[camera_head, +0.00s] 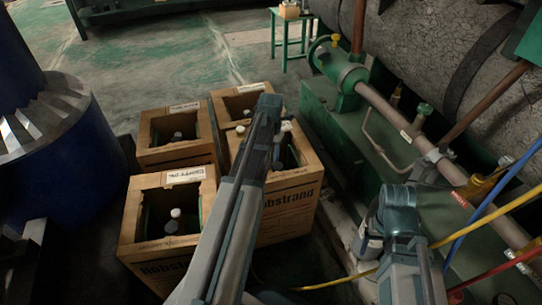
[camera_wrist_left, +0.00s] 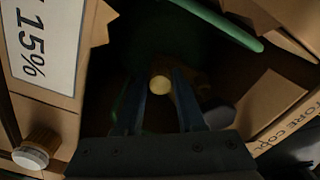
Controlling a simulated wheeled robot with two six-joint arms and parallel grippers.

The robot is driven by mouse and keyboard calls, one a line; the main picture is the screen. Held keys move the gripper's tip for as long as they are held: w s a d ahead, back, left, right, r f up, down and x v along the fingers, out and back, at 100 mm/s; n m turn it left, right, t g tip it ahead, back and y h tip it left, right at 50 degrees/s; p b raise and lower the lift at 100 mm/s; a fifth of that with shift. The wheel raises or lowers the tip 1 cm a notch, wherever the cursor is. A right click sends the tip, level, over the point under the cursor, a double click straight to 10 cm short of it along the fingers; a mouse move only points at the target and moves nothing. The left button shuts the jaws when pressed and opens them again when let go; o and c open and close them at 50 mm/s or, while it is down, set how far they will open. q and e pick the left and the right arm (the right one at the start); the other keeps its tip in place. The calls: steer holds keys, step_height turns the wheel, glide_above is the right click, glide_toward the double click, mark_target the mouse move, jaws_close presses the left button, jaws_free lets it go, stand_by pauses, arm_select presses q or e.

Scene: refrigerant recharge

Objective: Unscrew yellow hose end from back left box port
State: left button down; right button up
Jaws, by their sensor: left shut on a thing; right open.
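My left arm reaches from the bottom centre of the head view across the cardboard boxes; its gripper is hidden there. In the left wrist view, my left gripper (camera_wrist_left: 162,95) reaches down into a dark box opening. Its fingers are shut on a round, pale yellow end (camera_wrist_left: 160,85), which looks like the yellow hose end; its thread and the port are too dark to make out. The back left box (camera_head: 178,135) shows in the head view. The yellow hose (camera_head: 480,214) runs in from the right. My right gripper (camera_head: 370,245) is open, low beside the green machine.
The front left box (camera_head: 150,258), the front right box (camera_head: 290,212) and the back right box (camera_head: 222,112) stand close together, with bottles inside. A blue hose (camera_head: 490,205) and red hose (camera_head: 495,270) lie at right. A blue drum (camera_head: 60,170) stands at left.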

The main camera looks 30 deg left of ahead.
mark_target(271, 155)
arm_select(q)
steer(key=shift+n, duration=1)
steer(key=shift+c, duration=2.2)
jaws_free()
steer(key=shift+r, duration=0.1)
step_height(271, 155, up, 14)
steer(key=p, duration=1.4)
steer(key=shift+f+m+b, duration=0.3)
steer(key=shift+f+b, duration=0.2)
steer(key=shift+f, duration=0.05)
step_height(271, 155, down, 4)
steer(key=m+b, duration=0.2)
steer(key=m, duration=0.1)
steer(key=m+b, duration=0.1)
steer(key=shift+r, duration=0.25)
steer(key=shift+f+m+b, duration=0.2)
steer(key=shift+m+b, duration=0.15)
steer(key=shift+m, duration=0.35)
steer(key=shift+f+m+b, duration=0.2)
steer(key=shift+m+b, duration=0.1)
steer(key=shift+m, duration=0.4)
